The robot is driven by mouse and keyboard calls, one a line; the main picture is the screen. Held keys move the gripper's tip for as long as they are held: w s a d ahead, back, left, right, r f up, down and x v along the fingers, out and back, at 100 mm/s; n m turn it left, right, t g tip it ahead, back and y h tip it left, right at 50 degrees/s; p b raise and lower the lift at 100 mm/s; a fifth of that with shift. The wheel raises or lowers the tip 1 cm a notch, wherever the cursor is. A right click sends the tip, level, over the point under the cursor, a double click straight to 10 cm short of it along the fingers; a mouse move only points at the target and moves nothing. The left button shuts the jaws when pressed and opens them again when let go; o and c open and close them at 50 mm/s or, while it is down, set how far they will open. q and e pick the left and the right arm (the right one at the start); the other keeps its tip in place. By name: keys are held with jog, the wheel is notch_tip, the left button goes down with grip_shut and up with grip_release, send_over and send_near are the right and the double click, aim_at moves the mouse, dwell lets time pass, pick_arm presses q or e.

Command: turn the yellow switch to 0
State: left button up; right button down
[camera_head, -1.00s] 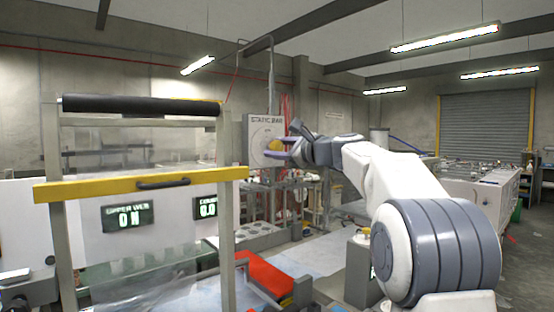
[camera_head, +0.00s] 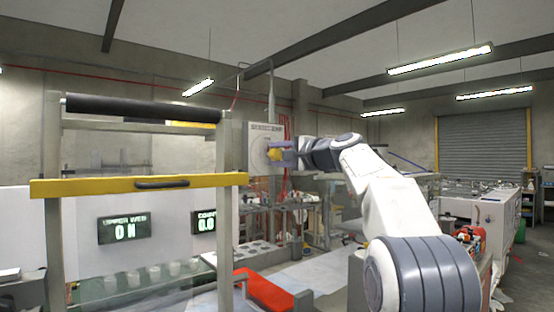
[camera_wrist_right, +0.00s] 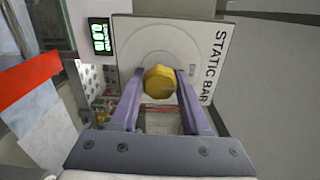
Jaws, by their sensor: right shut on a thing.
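The yellow switch (camera_wrist_right: 160,82) is a round lobed knob on a pale panel (camera_wrist_right: 205,42) lettered "STATIC BAR". In the head view the yellow switch (camera_head: 274,154) shows on the front of the panel (camera_head: 258,137). My right gripper (camera_wrist_right: 158,88) has its two purple fingers on either side of the knob and is shut on it. In the head view my right gripper (camera_head: 280,152) reaches the panel from the right. A dark mark shows on the knob's right side; no "0" is readable. My left gripper is not in view.
A red part (camera_head: 262,290) lies low in front. A shuttered door (camera_head: 486,135) is at the back right.

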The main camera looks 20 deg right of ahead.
jog(key=shift+n, duration=0.3)
dwell(0.4)
jog(key=shift+c, duration=1.9)
grip_release()
jog(key=shift+s+d+f+b, duration=0.1)
jog(key=shift+s+b, duration=0.25)
jog(key=shift+b, duration=0.05)
jog(key=b+v, duration=0.4)
jog(key=v, duration=0.5)
jog(key=shift+s, duration=0.3)
